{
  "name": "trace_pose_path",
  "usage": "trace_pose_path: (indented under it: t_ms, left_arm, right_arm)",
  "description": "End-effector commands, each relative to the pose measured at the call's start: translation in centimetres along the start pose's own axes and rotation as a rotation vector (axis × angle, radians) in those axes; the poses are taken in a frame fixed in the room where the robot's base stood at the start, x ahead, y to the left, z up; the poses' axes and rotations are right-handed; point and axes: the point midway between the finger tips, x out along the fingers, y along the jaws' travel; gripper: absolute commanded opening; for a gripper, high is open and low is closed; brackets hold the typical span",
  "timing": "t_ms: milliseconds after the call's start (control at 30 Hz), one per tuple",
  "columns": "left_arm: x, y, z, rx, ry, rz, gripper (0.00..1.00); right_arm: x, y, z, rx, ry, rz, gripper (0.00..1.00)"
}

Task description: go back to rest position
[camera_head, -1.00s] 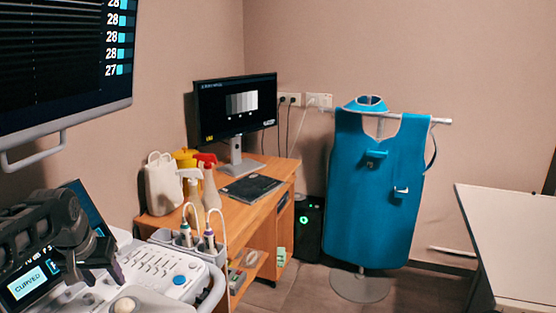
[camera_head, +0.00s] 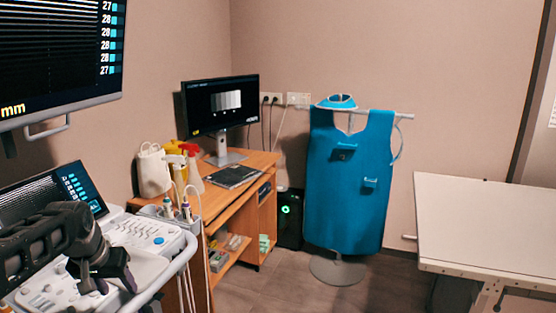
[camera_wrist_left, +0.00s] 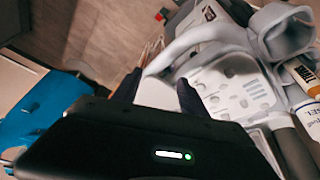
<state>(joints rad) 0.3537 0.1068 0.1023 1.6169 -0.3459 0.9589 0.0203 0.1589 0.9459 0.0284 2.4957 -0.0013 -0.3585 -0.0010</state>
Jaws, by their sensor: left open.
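My left gripper (camera_head: 112,272) is black and hangs over the ultrasound machine's control panel (camera_head: 140,233) at the lower left of the head view. In the left wrist view my left gripper (camera_wrist_left: 157,92) has its two dark fingers apart, with nothing between them. The machine's white and grey console (camera_wrist_left: 230,90) lies beyond the fingers there. My right gripper is in neither view.
A wooden desk (camera_head: 228,198) holds a monitor (camera_head: 220,103), keyboard and bottles. A blue apron (camera_head: 348,185) hangs on a stand. A white table (camera_head: 490,222) stands at the right. Grey floor (camera_head: 385,295) is clear between them. A large screen (camera_head: 60,60) overhangs the upper left.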

Motion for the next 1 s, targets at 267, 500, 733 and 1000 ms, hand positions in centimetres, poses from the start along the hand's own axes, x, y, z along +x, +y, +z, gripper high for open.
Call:
trace_pose_path:
  t_ms: [267, 500, 733, 1000]
  left_arm:
    - [5.5, 3.9, 1.6, 0.031, -0.033, 0.069, 0.5]
    - [12.6, 9.9, 5.8, 0.056, -0.083, 0.166, 0.5]
    - [21.2, 19.2, 17.2, 0.056, -0.187, 0.302, 0.5]
    - [24.2, 26.1, 36.1, 0.006, -0.332, 0.371, 0.5]
  right_arm:
    - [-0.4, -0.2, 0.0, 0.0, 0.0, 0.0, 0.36]
    - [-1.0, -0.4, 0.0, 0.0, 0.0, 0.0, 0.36]
    - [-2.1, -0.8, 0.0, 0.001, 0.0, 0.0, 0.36]
    - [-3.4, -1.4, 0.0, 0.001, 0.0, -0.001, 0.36]
